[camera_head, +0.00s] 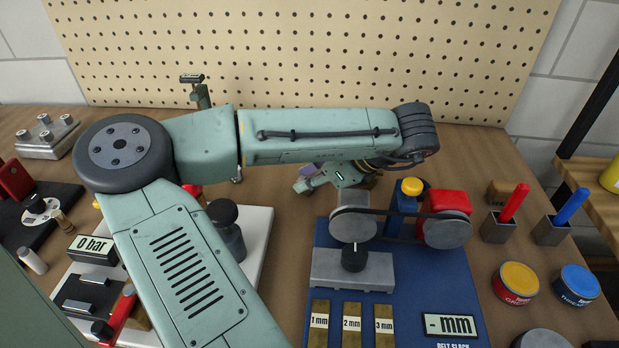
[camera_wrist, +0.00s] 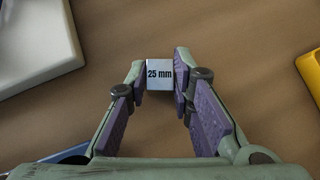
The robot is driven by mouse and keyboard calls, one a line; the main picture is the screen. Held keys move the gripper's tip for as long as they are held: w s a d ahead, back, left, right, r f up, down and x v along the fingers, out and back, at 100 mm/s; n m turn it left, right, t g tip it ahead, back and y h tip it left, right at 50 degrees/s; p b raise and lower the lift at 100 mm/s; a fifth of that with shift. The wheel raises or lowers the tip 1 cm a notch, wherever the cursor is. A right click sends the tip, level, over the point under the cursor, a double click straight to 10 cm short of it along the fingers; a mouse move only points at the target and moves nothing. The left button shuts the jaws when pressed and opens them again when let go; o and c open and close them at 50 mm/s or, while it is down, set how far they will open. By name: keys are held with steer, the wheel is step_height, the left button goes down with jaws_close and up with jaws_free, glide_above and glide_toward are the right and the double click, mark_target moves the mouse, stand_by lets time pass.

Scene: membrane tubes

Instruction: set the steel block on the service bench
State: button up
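The steel block (camera_wrist: 160,74) is a small pale block marked "25 mm". In the wrist view it sits between the purple-padded fingertips of my gripper (camera_wrist: 160,70). Both pads appear to touch its sides, so the gripper looks shut on it. Brown bench surface (camera_wrist: 235,60) shows around and beyond the block. I cannot tell whether the block rests on it or hangs just above. In the head view my gripper (camera_head: 308,180) is low over the bench's middle, behind the blue mat; the block cannot be made out there.
A blue mat (camera_head: 465,290) with a belt rig (camera_head: 353,217) lies in front and to the right. A white plate (camera_head: 262,225) is at left. Pen holders (camera_head: 499,230) and round tins (camera_head: 515,284) stand at right. Pegboard (camera_head: 300,40) closes the back.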

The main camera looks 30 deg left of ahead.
steer(key=o, duration=0.4)
steer(key=shift+r, duration=0.15)
steer(key=shift+d+r+p, duration=0.1)
steer(key=shift+r+p, duration=0.2)
steer(key=p+v, duration=0.3)
steer(key=v, duration=0.8)
steer(key=shift+d, duration=0.25)
steer(key=shift+w, duration=0.15)
